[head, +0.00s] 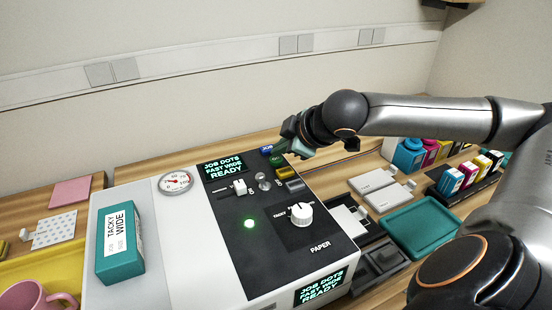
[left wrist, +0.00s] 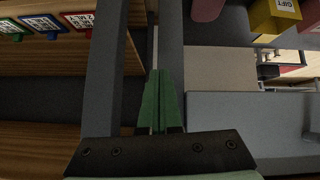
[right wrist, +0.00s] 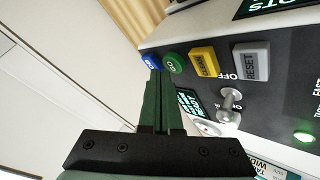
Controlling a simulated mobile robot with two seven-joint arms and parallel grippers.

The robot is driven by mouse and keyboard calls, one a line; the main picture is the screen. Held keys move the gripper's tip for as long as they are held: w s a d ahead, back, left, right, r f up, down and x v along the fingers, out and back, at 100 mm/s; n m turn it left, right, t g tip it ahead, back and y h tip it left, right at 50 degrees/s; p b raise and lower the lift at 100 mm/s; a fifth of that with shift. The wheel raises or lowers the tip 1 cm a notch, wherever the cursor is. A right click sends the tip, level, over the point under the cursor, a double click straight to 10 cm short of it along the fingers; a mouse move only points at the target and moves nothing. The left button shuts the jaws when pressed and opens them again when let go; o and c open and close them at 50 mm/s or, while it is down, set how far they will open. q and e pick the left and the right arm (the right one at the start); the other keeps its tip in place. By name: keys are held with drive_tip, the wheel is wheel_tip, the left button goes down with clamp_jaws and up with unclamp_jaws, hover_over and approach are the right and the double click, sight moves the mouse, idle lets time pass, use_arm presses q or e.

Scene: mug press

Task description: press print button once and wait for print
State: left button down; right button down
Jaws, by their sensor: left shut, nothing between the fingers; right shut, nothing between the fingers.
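The printer's dark panel (head: 236,261) carries a row of buttons: blue (right wrist: 150,61), green marked GO (right wrist: 174,64), yellow marked CLEAN (right wrist: 205,61) and grey marked RESET (right wrist: 251,61). No button label reading "print" is legible. The screen (head: 225,168) reads JOB DOTS FAST WIDE READY. A green lamp (head: 249,224) is lit. My right gripper (right wrist: 158,73) is shut and empty, its tips close to the blue and green buttons; I cannot tell whether they touch. My left gripper (left wrist: 159,72) is shut and empty, away from the panel and outside the head view.
A teal TACKY WIDE box (head: 121,244) stands on the printer's white left part, near a round gauge (head: 175,181). A white knob (head: 300,214) and a lever (head: 240,187) stick up from the panel. A teal tray (head: 420,227) and ink bottles (head: 409,155) are at right. A pink mug (head: 30,299) is at lower left.

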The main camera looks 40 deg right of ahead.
sight(281, 161)
drive_tip(key=shift+f, duration=0.6)
idle(0.7)
drive_tip(key=shift+r, duration=0.1)
drive_tip(key=shift+r+p, duration=0.85)
drive_tip(key=shift+p, duration=0.05)
wheel_tip(281, 161, up, 5)
drive_tip(key=p, duration=0.5)
drive_tip(key=shift+p, duration=0.3)
drive_tip(key=shift+f, duration=0.1)
idle(0.6)
